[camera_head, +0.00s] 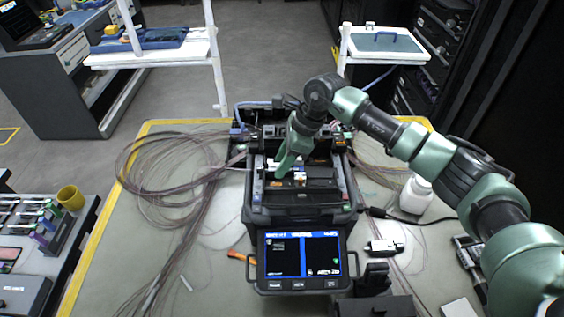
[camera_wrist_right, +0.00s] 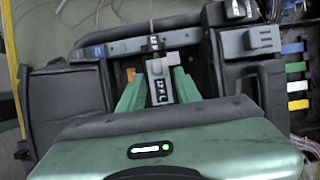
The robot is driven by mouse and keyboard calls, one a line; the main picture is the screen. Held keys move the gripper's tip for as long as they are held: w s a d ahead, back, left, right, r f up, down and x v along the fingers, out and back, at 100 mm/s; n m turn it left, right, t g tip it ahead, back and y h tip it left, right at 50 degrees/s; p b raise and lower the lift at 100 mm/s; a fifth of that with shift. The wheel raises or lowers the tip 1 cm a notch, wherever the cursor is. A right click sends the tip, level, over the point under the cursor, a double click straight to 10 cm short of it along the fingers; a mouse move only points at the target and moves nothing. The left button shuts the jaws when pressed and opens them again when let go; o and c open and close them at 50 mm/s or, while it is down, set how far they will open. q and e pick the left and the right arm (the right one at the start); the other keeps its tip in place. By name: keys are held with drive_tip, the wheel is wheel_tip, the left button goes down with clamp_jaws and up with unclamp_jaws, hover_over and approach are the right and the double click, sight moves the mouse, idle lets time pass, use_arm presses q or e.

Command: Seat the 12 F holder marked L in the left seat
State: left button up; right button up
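The splicer (camera_head: 300,206) stands on the bench, its lid folded back and its screen lit. The 12 F holder marked L (camera_wrist_right: 158,82) is a small grey block with a dark lettered label, at the splicer's left side. A thin fibre ribbon (camera_wrist_right: 152,27) runs out from it. My right gripper (camera_head: 287,163) reaches down into the splicer's open top. In the right wrist view its two green fingers (camera_wrist_right: 159,88) lie on either side of the holder and appear to touch it. The seat under the holder is hidden. My left gripper is not in view.
Coiled fibres (camera_head: 165,180) lie left of the splicer. A white bottle (camera_head: 415,195) and a small device (camera_head: 384,247) stand to the right. A yellow cup (camera_head: 71,197) is on the left side bench.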

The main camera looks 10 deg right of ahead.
drive_tip(key=shift+d+r, duration=0.15)
drive_tip(key=shift+r, duration=0.1)
drive_tip(key=b+v, duration=0.2)
drive_tip(key=v, duration=0.4)
drive_tip(key=shift+d+r, duration=0.15)
drive_tip(key=shift+r, duration=0.45)
drive_tip(key=shift+s, duration=0.1)
